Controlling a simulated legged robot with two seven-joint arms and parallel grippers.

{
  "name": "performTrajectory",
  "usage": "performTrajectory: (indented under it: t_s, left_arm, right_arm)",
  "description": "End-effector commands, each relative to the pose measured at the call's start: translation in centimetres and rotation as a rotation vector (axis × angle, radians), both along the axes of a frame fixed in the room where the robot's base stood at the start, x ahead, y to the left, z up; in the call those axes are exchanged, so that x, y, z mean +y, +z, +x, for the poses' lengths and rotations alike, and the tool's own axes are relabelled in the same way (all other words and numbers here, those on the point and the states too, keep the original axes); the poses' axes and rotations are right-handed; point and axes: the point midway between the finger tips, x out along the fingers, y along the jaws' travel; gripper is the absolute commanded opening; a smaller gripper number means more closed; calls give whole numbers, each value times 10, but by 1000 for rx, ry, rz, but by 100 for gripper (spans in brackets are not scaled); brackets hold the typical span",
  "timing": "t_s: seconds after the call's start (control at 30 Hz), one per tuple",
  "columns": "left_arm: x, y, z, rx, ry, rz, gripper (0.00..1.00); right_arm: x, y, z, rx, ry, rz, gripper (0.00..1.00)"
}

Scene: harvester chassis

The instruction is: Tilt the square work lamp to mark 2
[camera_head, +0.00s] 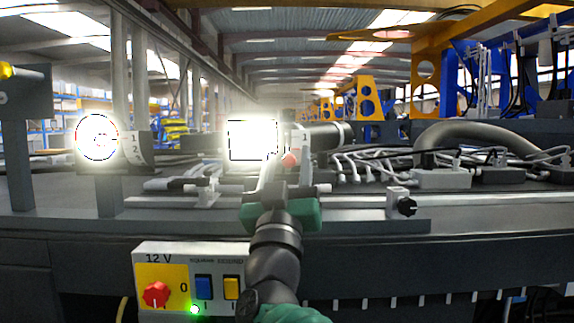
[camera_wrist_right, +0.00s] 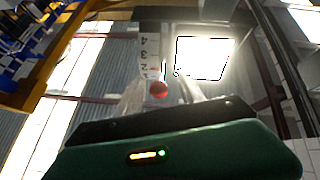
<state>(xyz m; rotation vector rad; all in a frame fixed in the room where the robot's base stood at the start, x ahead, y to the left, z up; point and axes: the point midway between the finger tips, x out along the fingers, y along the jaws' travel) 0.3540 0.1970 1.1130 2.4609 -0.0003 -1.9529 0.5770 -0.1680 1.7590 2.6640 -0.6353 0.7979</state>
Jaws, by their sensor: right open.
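The square work lamp (camera_head: 252,140) is lit and glares on the bench, left of the middle. It also shows lit in the right wrist view (camera_wrist_right: 202,58). Beside it is a white scale strip (camera_wrist_right: 146,58) with the numbers 4, 3, 2 and, partly hidden, 1. A red knob (camera_head: 290,160) sits at the lamp's right side; in the wrist view the knob (camera_wrist_right: 159,89) lies between my fingers. My right gripper (camera_head: 281,168) is open around the knob; whether it touches is unclear. Which mark the lamp points at cannot be told. My left gripper is not in view.
A round lit lamp (camera_head: 97,138) with its own scale stands to the left. A 12 V control box (camera_head: 190,277) with a red knob, switches and green light is below. Hoses and cables (camera_head: 375,168) crowd the bench to the right. A small clamp (camera_head: 402,203) stands near the edge.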

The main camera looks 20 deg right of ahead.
Motion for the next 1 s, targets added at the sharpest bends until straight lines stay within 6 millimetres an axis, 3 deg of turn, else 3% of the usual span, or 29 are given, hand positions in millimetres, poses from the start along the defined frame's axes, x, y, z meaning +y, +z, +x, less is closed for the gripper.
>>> performTrajectory:
  t_s: [0.17,0.5,0.7,1.0]
  left_arm:
    - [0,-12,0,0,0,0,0]
    - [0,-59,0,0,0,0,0]
    - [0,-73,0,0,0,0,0]
    - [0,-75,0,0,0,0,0]
  right_arm:
    - [5,-12,-11,-1,1,0,45]
    - [36,-71,-81,0,3,1,45]
    - [51,-95,-112,1,2,0,45]
    - [56,-99,-122,2,0,0,45]
